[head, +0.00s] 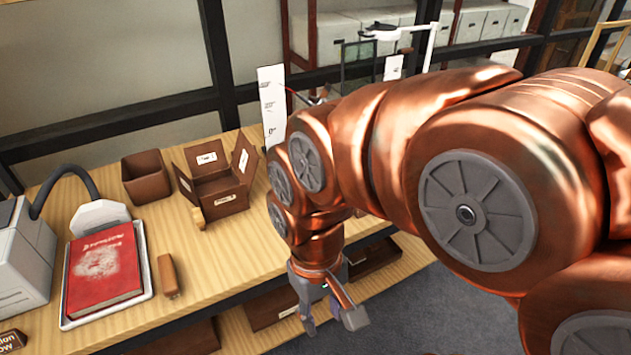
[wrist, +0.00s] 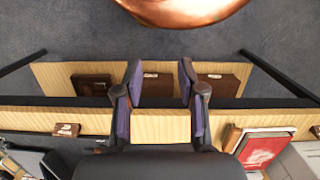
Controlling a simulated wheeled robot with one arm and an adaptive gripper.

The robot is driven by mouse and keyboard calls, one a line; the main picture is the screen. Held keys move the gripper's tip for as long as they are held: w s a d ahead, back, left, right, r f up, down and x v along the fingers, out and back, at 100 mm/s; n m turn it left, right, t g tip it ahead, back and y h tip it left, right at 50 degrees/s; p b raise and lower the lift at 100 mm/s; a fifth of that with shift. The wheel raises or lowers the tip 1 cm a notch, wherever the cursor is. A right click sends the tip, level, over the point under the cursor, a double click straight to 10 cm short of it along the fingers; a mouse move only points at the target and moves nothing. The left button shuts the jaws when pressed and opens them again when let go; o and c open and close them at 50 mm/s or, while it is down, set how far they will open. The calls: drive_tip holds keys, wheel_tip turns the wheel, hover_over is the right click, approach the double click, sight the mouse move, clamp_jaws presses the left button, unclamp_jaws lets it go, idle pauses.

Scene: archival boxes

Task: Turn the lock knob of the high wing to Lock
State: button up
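I cannot make out a lock knob or a high wing in either view; my copper arm covers much of the right side of the head view. My gripper (head: 333,312) points down in front of the table edge, over the lower shelf and floor. In the wrist view my gripper (wrist: 161,85) has its two purple-grey fingers spread apart, with nothing between them. The fingers overlap the table edge and shelf boxes in that picture; no contact shows.
A wooden table (head: 220,262) holds an open brown box (head: 222,196), a brown bin (head: 146,180) and a red book (head: 104,268) on a tray. Brown boxes (wrist: 218,86) sit on the lower shelf. Behind are dark frame bars (head: 110,119) and shelved white boxes (head: 337,33). Grey floor (head: 408,288) is clear.

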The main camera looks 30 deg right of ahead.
drive_tip(key=w+d+m, duration=0.4)
drive_tip(key=w, duration=0.6)
drive_tip(key=w+d+f+m+t, duration=0.1)
drive_tip(key=w+d+m, duration=0.35)
drive_tip(key=w, duration=0.55)
drive_tip(key=w+d+m, duration=0.4)
drive_tip(key=w, duration=0.6)
drive_tip(key=w+d+f+m, duration=0.1)
drive_tip(key=w+d+m, duration=0.1)
drive_tip(key=d, duration=0.1)
drive_tip(key=w+d+f+m, duration=0.1)
drive_tip(key=w+d+f, duration=0.1)
drive_tip(key=d, duration=0.2)
drive_tip(key=w+d+f+m, duration=0.1)
drive_tip(key=w+d+m, duration=0.1)
drive_tip(key=d, duration=0.1)
drive_tip(key=shift+w+d+f+m+t, duration=0.25)
drive_tip(key=shift+d+f+m+t, duration=0.05)
drive_tip(key=shift+f+m+t, duration=0.1)
drive_tip(key=shift+d+f, duration=0.25)
drive_tip(key=shift+f, duration=0.05)
drive_tip(key=shift+f+p, duration=0.8)
drive_tip(key=shift+f, duration=2.95)
clamp_jaws()
